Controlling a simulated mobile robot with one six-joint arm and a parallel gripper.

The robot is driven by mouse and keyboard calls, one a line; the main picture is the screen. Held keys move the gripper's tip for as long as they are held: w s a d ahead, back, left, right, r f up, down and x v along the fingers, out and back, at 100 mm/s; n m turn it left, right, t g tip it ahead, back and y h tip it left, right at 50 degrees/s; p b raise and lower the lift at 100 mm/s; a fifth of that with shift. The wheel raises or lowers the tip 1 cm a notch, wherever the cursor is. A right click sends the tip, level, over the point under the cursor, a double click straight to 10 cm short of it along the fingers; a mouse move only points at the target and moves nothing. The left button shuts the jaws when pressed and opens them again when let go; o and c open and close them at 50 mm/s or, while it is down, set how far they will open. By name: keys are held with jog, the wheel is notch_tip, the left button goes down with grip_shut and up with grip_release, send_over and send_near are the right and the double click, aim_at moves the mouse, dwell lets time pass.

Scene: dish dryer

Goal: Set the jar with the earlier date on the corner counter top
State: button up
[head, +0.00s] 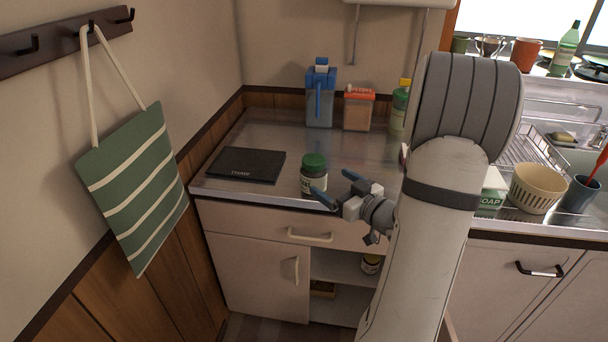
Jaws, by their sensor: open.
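A jar with a green lid and a pale label (312,180) stands upright near the front edge of the corner counter top (275,135). A second jar (371,264) stands on the open shelf under the counter, partly hidden by my arm. The dates on the jars are too small to read. My gripper (334,185), with blue fingertips, is open just right of the green-lidded jar. One fingertip overlaps the jar's lower right side in the picture. I cannot tell whether they touch. Nothing shows held in the gripper.
A dark flat scale (246,165) lies left of the jar. A blue-topped container (320,95), a red-lidded box (358,108) and a green bottle (399,106) stand at the back. A dish rack (535,150) and colander (537,188) are right. The counter's middle is clear.

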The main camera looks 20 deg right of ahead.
aim_at(314, 172)
jog(key=shift+w+a+y, duration=0.25)
jog(key=shift+y, duration=0.05)
jog(key=x, duration=0.7)
jog(key=shift+w+d+f, duration=0.1)
